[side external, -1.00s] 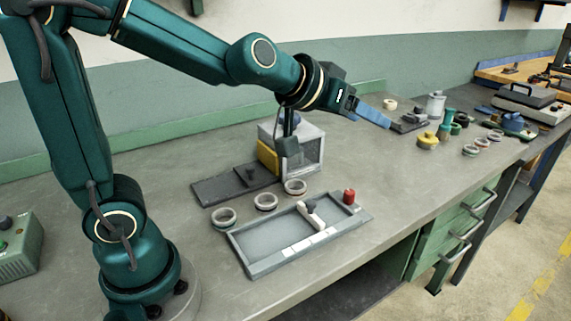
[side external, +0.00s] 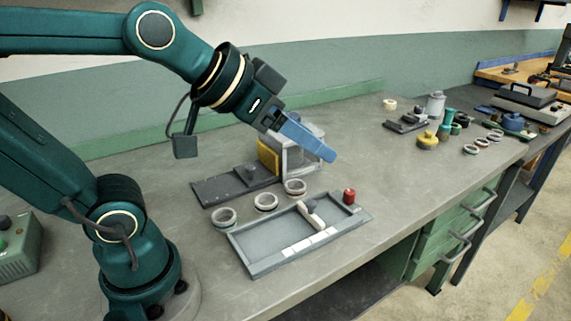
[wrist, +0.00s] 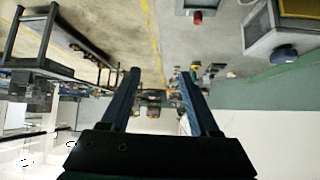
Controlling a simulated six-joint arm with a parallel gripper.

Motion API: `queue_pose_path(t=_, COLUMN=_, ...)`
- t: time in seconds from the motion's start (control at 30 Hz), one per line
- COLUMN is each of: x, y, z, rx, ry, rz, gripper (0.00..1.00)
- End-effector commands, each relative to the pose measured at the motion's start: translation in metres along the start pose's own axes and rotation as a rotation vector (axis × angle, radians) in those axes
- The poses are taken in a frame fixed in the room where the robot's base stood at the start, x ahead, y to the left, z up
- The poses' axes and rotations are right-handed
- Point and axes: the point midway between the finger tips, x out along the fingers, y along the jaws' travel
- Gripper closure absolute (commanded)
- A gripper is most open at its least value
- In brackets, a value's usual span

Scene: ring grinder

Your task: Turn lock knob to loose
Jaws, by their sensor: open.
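My gripper (side external: 330,157) is in the air in front of the clear-sided grinder box (side external: 302,158), its blue fingers pointing down to the right. In the wrist view my gripper (wrist: 158,72) has its two fingers apart with nothing between them. The box also shows at the upper right of the wrist view (wrist: 262,35), with a blue knob (wrist: 284,55) at its side. A small dark knob (side external: 250,170) stands on the dark plate (side external: 215,188) left of the box. Another dark-topped knob (side external: 310,204) sits on a pale bar in the grey tray (side external: 262,268). Which is the lock knob is unclear.
Several rings, one of them here (side external: 265,201), lie between plate and tray. A yellow part (side external: 428,139) and other small parts stand at the back right. Bench between is clear.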

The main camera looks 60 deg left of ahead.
Motion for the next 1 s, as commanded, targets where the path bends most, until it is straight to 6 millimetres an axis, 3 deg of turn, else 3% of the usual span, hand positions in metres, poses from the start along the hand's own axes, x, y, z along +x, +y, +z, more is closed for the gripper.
queue_pose_path(t=0.3, x=0.0, y=0.0, z=0.0, rx=-0.005, ry=-0.002, rz=-0.001, gripper=0.38)
queue_pose_path(t=0.4, x=-0.004, y=-0.002, z=-0.013, rx=-0.006, ry=0.028, rz=-0.007, gripper=0.38)
queue_pose_path(t=0.53, x=0.009, y=-0.01, z=-0.033, rx=-0.02, ry=0.014, rz=-0.022, gripper=0.38)
queue_pose_path(t=0.8, x=0.072, y=-0.039, z=-0.057, rx=-0.065, ry=-0.103, rz=-0.066, gripper=0.38)
queue_pose_path(t=1.0, x=0.133, y=-0.064, z=-0.048, rx=-0.103, ry=-0.216, rz=-0.093, gripper=0.38)
